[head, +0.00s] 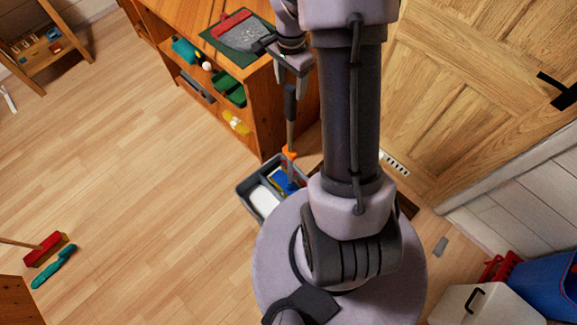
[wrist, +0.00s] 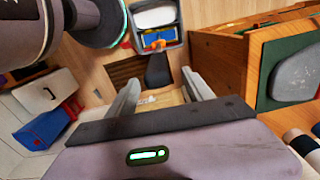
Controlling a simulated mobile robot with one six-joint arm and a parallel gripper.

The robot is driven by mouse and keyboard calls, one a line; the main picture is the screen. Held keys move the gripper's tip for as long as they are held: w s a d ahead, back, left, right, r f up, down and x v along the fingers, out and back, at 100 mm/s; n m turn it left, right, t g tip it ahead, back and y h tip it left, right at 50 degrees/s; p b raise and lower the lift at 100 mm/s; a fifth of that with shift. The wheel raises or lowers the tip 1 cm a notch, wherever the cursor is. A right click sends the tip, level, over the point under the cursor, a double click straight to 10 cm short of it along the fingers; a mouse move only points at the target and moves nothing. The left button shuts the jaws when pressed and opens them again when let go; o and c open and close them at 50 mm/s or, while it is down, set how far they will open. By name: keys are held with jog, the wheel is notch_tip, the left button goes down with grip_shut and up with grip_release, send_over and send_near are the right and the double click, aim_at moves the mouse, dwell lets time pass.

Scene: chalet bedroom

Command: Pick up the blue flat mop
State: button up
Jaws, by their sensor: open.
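The blue flat mop stands upright, its blue head (head: 281,181) in a grey two-part bin (head: 243,188). It has an orange joint (head: 289,153) and a handle with a black grip (head: 290,105) at the top. My gripper (head: 289,84) is open at the top of the handle, pointing down. In the wrist view, the black grip (wrist: 157,70) shows between the open fingertips (wrist: 160,77), or just beyond them. I cannot tell its exact depth. No contact with the fingers is visible.
A wooden cabinet (head: 262,110) with a dustpan (head: 238,33) on top stands close to the handle. A wooden door (head: 450,90) is at right. A white box (head: 483,305) and blue crate (head: 548,285) are lower right. A red brush (head: 45,248) and teal brush (head: 55,267) lie on open floor at left.

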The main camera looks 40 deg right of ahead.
aim_at(291, 98)
jog(key=f, duration=0.1)
jog(key=f+b, duration=0.1)
jog(key=f, duration=0.1)
jog(key=f+b, duration=0.1)
jog(key=f, duration=0.1)
jog(key=shift+s+a+f, duration=0.1)
jog(key=shift+s+a, duration=0.05)
jog(key=shift+s, duration=0.15)
jog(key=shift+f+b, duration=0.3)
jog(key=shift+w+r, duration=0.1)
jog(key=shift+c, duration=0.2)
grip_shut()
